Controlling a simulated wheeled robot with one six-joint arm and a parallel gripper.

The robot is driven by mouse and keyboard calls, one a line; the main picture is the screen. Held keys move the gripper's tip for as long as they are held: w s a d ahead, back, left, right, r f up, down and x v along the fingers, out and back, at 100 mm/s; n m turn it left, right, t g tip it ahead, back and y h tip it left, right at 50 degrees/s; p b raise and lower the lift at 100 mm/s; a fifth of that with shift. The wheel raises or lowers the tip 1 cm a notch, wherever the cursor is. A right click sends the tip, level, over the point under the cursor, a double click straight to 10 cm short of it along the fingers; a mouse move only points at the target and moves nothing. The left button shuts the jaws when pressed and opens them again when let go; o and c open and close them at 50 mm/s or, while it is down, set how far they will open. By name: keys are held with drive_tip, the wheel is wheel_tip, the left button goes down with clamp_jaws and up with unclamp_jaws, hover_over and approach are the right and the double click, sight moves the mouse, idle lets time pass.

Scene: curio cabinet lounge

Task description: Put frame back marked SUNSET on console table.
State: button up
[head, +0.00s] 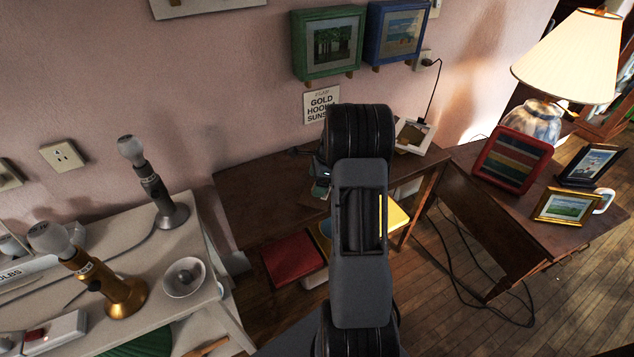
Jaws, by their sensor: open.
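The brown wooden console table (258,187) stands against the pink wall, partly hidden behind my arm. A wall sign (320,104) above it reads "GOLD HOOK" and a line starting "SUNS", the rest hidden by my arm. A small pale frame (413,135) leans at the table's right end. No frame shows a readable SUNSET mark. My gripper (309,166) is mostly hidden behind my arm, over the console table; the small part showing is open, and whether it touches anything is hidden.
A green frame (330,45) and a blue frame (396,32) hang on the wall. The right table (505,215) bears a lamp (570,60), a striped red frame (512,158), a black frame (592,163) and a gold frame (566,207). A white bench (185,322) with bulb lamps is left.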

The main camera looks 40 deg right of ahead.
drive_tip(key=p+v, duration=0.1)
drive_tip(key=v, duration=1)
drive_tip(key=s+a+r+n+h, duration=0.1)
drive_tip(key=s+a+r+n, duration=0.2)
drive_tip(key=a+n, duration=0.4)
drive_tip(key=s+a+r+n+h, duration=0.1)
drive_tip(key=s+a+r+n, duration=0.3)
drive_tip(key=a, duration=0.6)
drive_tip(key=s+a+f+n+t+h, duration=0.1)
drive_tip(key=s+a+f+n, duration=0.1)
drive_tip(key=s+a+n, duration=0.6)
drive_tip(key=s+n, duration=0.1)
drive_tip(key=n, duration=0.3)
drive_tip(key=shift+s+a+f+n, duration=0.15)
drive_tip(key=shift+s+a+n, duration=0.05)
drive_tip(key=shift+a+n, duration=0.2)
wheel_tip(320, 180, up, 8)
drive_tip(key=t+p, duration=0.1)
drive_tip(key=p, duration=0.6)
drive_tip(key=shift+s, duration=0.1)
